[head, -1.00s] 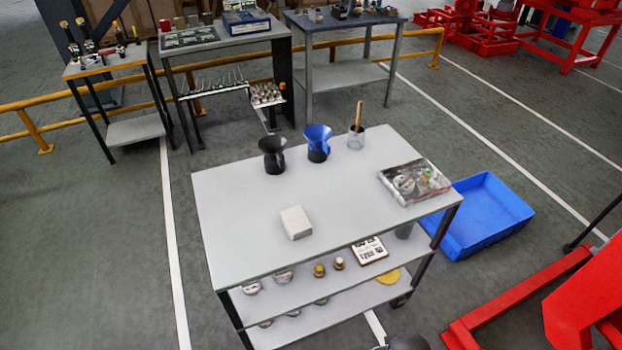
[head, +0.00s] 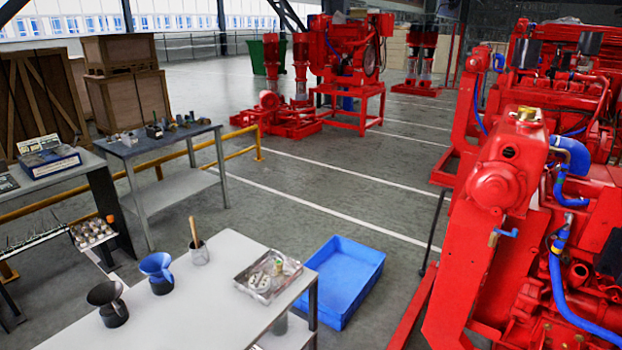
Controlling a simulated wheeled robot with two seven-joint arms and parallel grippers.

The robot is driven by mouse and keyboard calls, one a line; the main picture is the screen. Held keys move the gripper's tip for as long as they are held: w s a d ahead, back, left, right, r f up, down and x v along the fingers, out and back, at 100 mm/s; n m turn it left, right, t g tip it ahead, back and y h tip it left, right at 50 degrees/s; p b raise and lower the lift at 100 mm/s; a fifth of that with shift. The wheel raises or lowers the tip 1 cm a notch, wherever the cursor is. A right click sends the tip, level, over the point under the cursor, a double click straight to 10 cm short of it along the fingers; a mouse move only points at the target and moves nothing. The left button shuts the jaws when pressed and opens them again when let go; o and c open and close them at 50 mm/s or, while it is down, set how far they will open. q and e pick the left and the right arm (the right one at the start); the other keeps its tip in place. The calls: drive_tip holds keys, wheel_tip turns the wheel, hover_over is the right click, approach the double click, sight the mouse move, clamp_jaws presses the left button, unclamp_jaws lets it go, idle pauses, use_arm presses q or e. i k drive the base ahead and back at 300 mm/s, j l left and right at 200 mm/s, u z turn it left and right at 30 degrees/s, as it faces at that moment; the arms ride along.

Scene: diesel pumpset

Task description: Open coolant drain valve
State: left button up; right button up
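A red diesel pumpset (head: 500,210) fills the right side of the head view, with a brass-coloured cap on top and blue hoses on its right side. A small valve with a blue lever (head: 507,233) sticks out from its front, below the rounded tank part. This looks like the coolant drain valve; whether it is open or shut I cannot tell. Neither of my grippers is in view.
A grey table (head: 225,315) at the front holds a black funnel (head: 110,305), a blue funnel (head: 157,272), a cup with a wooden-handled brush (head: 197,247) and a metal tray of parts (head: 270,275). A blue bin (head: 342,278) lies on the floor between table and pumpset.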

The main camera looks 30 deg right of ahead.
sight(514, 232)
drive_tip(key=z, duration=2.2)
